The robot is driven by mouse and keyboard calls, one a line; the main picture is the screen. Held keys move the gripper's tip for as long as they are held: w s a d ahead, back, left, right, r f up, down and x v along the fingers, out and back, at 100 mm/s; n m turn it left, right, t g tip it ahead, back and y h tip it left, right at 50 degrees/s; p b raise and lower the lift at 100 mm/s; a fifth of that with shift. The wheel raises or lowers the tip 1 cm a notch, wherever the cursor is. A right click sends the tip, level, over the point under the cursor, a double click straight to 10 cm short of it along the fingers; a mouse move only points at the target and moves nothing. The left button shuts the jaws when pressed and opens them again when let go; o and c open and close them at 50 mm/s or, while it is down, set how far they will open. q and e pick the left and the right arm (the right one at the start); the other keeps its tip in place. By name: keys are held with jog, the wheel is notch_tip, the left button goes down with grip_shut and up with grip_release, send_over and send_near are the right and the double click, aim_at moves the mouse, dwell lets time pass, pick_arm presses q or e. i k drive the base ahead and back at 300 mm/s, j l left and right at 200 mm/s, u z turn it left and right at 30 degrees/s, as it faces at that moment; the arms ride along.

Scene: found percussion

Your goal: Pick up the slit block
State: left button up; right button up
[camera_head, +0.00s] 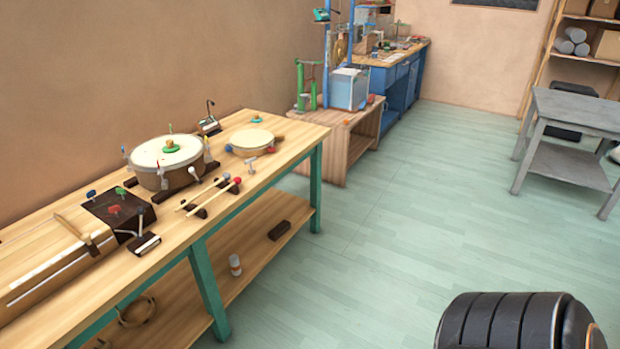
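I cannot tell for certain which object is the slit block. A dark brown oblong block (279,230) lies on the lower shelf of the wooden workbench (270,195), near its right end. A long wooden box (50,272) with pale lines along it lies at the left end of the bench top. A small dark block with a pale top (145,243) sits near the front edge. Neither of my grippers is in view.
On the bench stand a large drum (166,160), a smaller round drum (251,140) and sticks on dark rests (207,197). A grey table (580,112) stands at right. The pale green floor (400,220) between is clear.

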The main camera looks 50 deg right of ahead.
aim_at(284, 226)
jog(key=z, duration=1.35)
jog(key=u, duration=0.6)
jog(key=i+l+u, duration=0.15)
jog(key=l+u, duration=0.25)
jog(key=i+l+u, duration=0.1)
jog(key=l+u, duration=0.65)
jog(key=l, duration=0.6)
jog(key=l+u, duration=0.3)
jog(key=l, duration=1.25)
jog(key=k+l, duration=0.15)
jog(key=l, duration=0.45)
jog(key=l+u, duration=0.1)
jog(key=l, duration=0.55)
jog(key=k, duration=0.05)
